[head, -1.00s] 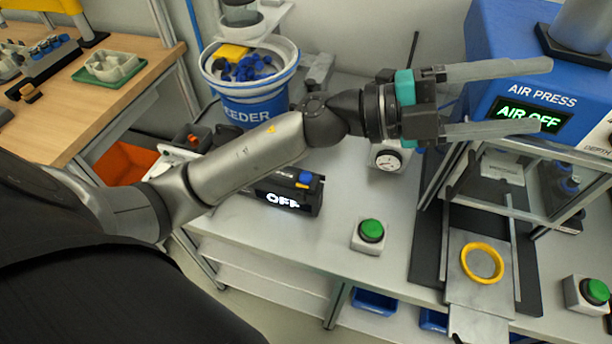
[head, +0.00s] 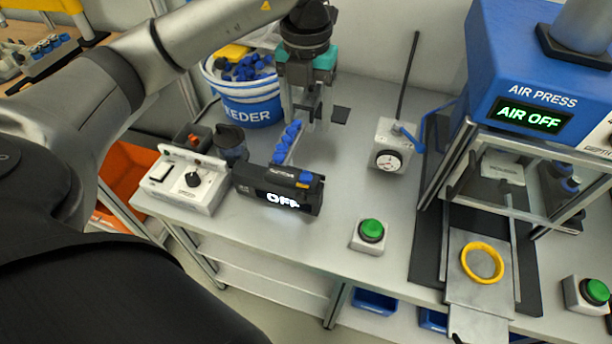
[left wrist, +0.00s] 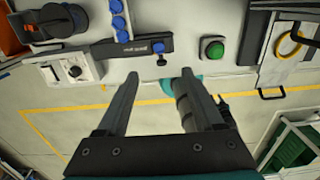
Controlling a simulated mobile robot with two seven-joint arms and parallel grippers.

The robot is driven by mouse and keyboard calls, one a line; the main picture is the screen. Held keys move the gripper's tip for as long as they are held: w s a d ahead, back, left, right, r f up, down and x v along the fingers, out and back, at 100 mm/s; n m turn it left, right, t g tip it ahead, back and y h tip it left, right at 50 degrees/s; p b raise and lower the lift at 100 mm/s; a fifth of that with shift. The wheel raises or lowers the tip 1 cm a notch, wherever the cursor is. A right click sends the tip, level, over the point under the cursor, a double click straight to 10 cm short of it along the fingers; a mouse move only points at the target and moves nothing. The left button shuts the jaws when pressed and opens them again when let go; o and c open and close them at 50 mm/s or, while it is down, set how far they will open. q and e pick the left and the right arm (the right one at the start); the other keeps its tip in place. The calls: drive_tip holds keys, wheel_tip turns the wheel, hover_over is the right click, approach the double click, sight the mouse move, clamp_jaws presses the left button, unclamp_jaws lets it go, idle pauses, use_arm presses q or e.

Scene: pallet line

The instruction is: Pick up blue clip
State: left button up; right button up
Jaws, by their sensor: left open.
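A row of blue clips (head: 287,143) stands on a slanted rail that runs into a black dispenser (head: 252,186) marked OFF. A single blue clip (head: 306,177) sits at the dispenser's right end, and it also shows in the left wrist view (left wrist: 161,60). More blue clips (head: 250,68) lie in the feeder bucket. My left gripper (head: 306,116) points down behind the dispenser, above the table by the rail. Its fingers (left wrist: 160,80) are apart with nothing between them. A grey and teal part, apparently my right arm, is mostly hidden behind a left finger in the wrist view.
A white control box (head: 185,183) stands left of the dispenser. A gauge block (head: 392,148), a green button (head: 371,231) and the air press (head: 528,90) stand to the right. The feeder bucket (head: 252,108) is behind. Clear table lies between dispenser and gauge.

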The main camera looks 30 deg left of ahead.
sight(306, 174)
use_arm(q)
wheel_tip(306, 174, down, 15)
drive_tip(key=shift+f, duration=0.1)
clamp_jaws()
idle(1.0)
